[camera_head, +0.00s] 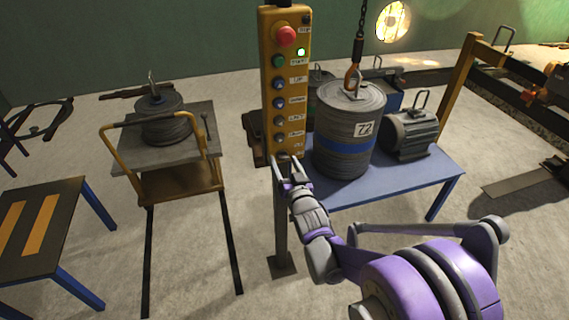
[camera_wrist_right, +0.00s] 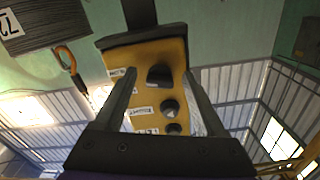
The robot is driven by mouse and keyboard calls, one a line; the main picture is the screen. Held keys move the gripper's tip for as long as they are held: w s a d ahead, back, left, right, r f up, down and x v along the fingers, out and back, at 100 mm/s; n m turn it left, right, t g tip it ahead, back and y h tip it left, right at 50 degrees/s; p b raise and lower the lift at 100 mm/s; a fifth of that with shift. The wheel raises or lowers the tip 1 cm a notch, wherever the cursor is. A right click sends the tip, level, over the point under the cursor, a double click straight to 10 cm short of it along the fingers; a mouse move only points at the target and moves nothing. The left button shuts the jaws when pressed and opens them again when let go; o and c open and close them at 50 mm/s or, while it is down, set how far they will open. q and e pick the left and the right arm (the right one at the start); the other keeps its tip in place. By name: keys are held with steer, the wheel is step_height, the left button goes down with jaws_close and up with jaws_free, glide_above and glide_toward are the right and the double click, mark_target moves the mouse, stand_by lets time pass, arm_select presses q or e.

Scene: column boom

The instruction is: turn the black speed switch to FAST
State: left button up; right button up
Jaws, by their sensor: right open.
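The yellow control box (camera_head: 268,95) stands upright on a grey post, with a red button, a green button and several dark buttons down its face. The black speed switch (camera_wrist_right: 160,76) shows in the right wrist view as a black knob at the box's lower end, which is upper in that view. A small white label sits beside it, too blurred to read. My right gripper (camera_head: 286,161) is open at the box's lower end. In the wrist view its fingers (camera_wrist_right: 159,74) stand on either side of the knob, apart from it. My left gripper is out of view.
A grey drum (camera_head: 350,150) marked 72 hangs by a hook (camera_head: 352,78) over the blue table (camera_head: 405,178), right of the box. A grey motor (camera_head: 410,135) is on that table. A cart (camera_head: 180,180) with a cable reel stands left.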

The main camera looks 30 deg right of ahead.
jaws_close()
stand_by(0.3)
steer(key=shift+n, duration=0.4)
steer(key=n, duration=0.3)
steer(key=n+b, duration=0.1)
steer(key=n, duration=0.7)
steer(key=shift+s+d+b, duration=0.1)
steer(key=shift+d+b, duration=0.15)
steer(key=shift+b, duration=0.05)
steer(key=shift+n, duration=0.3)
jaws_free()
